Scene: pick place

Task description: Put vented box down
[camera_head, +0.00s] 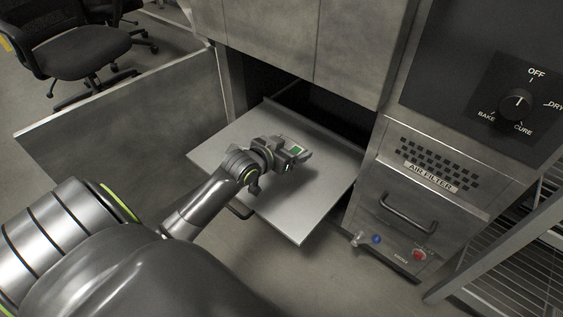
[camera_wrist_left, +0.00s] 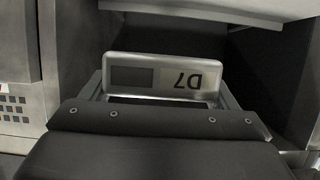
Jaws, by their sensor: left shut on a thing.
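My left gripper (camera_head: 300,155) is out over the pulled-out grey tray (camera_head: 310,215) in the head view. It is shut on a small grey box with a greenish patch, which I take to be the vented box (camera_head: 297,148). In the left wrist view the box (camera_wrist_left: 165,75) shows a pale metal face with a dark rectangle and an upside-down "D7" label. Most of the box is hidden by the gripper, and I cannot see its vents. A dark shadow lies on the tray below; whether the box touches the tray is unclear. My right gripper is not in view.
The tray slides out of a dark opening in a grey metal cabinet (camera_head: 350,40). An open door panel (camera_head: 130,125) stands at the left. An air filter panel (camera_head: 430,180) with a handle is at the right. The front and left of the tray are bare.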

